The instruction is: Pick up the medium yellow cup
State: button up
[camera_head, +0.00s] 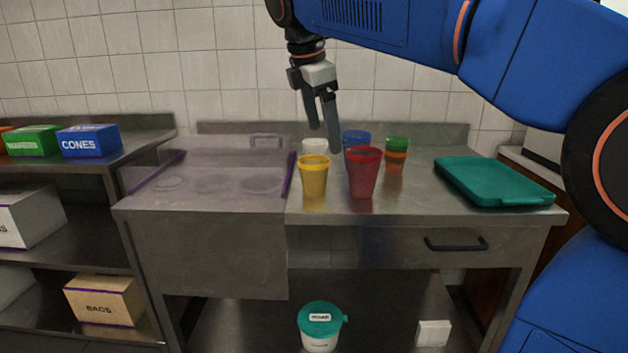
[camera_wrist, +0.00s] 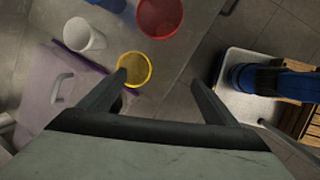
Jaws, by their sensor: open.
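The yellow cup (camera_head: 313,180) stands upright on the steel counter, left of the red cup (camera_head: 362,175). In the wrist view the yellow cup (camera_wrist: 134,69) shows from above, its round mouth just beyond the tip of the left finger. My gripper (camera_head: 323,138) is above the counter, over the cups, with its fingers pointing down. It is open, and nothing is between the fingers. In the wrist view my gripper (camera_wrist: 158,80) has its two fingers wide apart.
A white cup (camera_head: 315,148), a blue cup (camera_head: 356,139) and a green and orange cup (camera_head: 396,154) stand behind. A teal tray (camera_head: 492,182) lies at the right. A clear lid (camera_head: 215,176) covers the counter's left part.

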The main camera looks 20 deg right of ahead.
jog(key=w+a+r+n, duration=0.4)
jog(key=w+a+r, duration=0.1)
jog(key=h, duration=0.1)
send_near(314, 162)
notch_tip(314, 162, down, 3)
jog(key=s, duration=0.2)
jog(key=shift+n, duration=0.4)
jog(key=shift+s+d+x, duration=0.1)
jog(key=shift+d+x, duration=0.05)
jog(key=shift+x, duration=1.25)
jog(key=shift+s+d+x, duration=0.1)
jog(key=shift+s+x, duration=0.05)
jog(key=shift+x, duration=1.2)
jog(key=c, duration=1.1)
